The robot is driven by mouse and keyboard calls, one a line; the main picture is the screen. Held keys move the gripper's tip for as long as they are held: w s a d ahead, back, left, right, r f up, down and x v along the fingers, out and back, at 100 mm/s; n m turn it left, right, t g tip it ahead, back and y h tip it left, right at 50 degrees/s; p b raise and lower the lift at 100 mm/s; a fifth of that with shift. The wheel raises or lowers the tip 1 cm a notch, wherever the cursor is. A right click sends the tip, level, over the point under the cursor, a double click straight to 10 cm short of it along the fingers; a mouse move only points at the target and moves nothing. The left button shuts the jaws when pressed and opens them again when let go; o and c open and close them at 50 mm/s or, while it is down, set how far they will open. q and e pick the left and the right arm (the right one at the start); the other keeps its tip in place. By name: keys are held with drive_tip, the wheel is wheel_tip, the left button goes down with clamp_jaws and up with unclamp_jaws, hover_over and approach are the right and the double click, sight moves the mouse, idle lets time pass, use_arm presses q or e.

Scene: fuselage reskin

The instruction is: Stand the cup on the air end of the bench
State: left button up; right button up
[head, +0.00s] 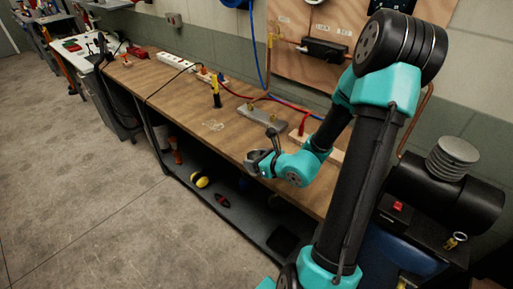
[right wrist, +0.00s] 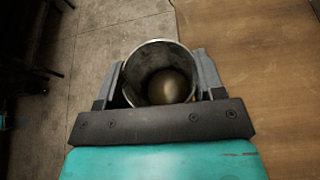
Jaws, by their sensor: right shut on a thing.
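My right gripper (head: 262,156) hangs at the front edge of the wooden bench (head: 180,101), right of its middle. In the right wrist view my right gripper (right wrist: 160,85) is shut on a round grey metal cup (right wrist: 133,67), one finger on each side. The cup's mouth faces the camera and a brownish, shiny rounded surface shows inside. Behind the cup, the floor lies to the left and the bench top to the right. In the head view the cup is too small to tell from the fingers. My left gripper is not in view.
White power strips (head: 174,61) are farther left. A lower shelf (head: 238,208) holds small items.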

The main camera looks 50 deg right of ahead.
drive_tip(key=w+d, duration=0.3)
drive_tip(key=d, duration=0.1)
drive_tip(key=w+d+f, duration=0.1)
drive_tip(key=w+d, duration=0.2)
drive_tip(key=w, duration=0.1)
drive_tip(key=w+d, duration=0.3)
drive_tip(key=d, duration=0.1)
drive_tip(key=shift+w+d+f, duration=0.15)
drive_tip(key=shift+d+f, duration=0.1)
drive_tip(key=shift+d, duration=0.1)
drive_tip(key=shift+f, duration=1.75)
drive_tip(key=shift+f, duration=0.1)
drive_tip(key=o, duration=0.9)
drive_tip(key=shift+o, duration=0.2)
